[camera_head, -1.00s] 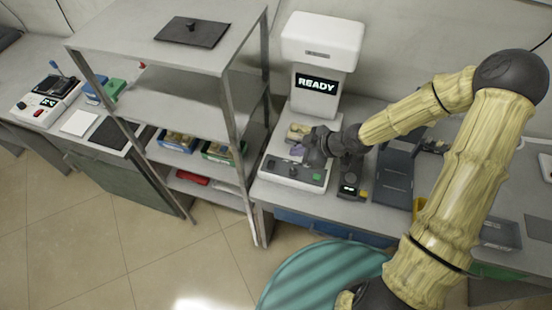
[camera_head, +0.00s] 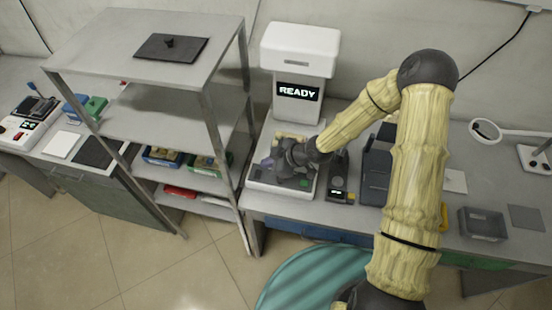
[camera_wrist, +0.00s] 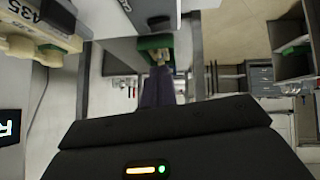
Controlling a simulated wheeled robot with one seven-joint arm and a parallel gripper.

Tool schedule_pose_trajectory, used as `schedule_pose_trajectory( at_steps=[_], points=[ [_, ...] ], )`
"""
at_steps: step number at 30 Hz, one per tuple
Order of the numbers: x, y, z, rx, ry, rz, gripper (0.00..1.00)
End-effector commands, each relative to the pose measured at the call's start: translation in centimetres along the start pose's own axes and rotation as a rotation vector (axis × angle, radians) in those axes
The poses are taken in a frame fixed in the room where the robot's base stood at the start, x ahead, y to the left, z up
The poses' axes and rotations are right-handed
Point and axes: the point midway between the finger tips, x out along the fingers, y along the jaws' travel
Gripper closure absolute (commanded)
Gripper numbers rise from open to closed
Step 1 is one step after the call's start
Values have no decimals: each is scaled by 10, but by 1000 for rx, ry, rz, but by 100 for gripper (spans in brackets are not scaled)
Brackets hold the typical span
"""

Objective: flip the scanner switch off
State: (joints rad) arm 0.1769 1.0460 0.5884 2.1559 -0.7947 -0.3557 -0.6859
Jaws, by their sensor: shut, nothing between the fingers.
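The white scanner (camera_head: 300,48) stands on the bench with its screen reading READY. Its low base (camera_head: 256,184) extends forward under my gripper. In the head view, the dark wrist covers most of the base, and a green button (camera_head: 304,183) shows at the front right. The switch cannot be made out. A yellowish block (camera_wrist: 45,24) marked 435 lies on the base behind the gripper.
A metal shelf rack (camera_head: 130,60) with several bins stands close left of the scanner. A small dark device (camera_head: 338,180) and a dark grey holder (camera_head: 376,165) stand to its right. A grey bin (camera_head: 482,224) is farther right on the bench.

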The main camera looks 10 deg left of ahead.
Motion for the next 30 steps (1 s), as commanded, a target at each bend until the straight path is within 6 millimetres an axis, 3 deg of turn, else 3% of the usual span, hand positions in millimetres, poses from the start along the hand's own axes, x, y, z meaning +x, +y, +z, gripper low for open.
schedule_pose_trajectory(
  at_steps=[6, 12, 30],
  points=[
    [35, -1, 0, 0, -2, -3, 100],
    [49, -1, 17, 1, -1, -2, 100],
    [61, 0, 29, -1, -1, 0, 100]
  ],
)
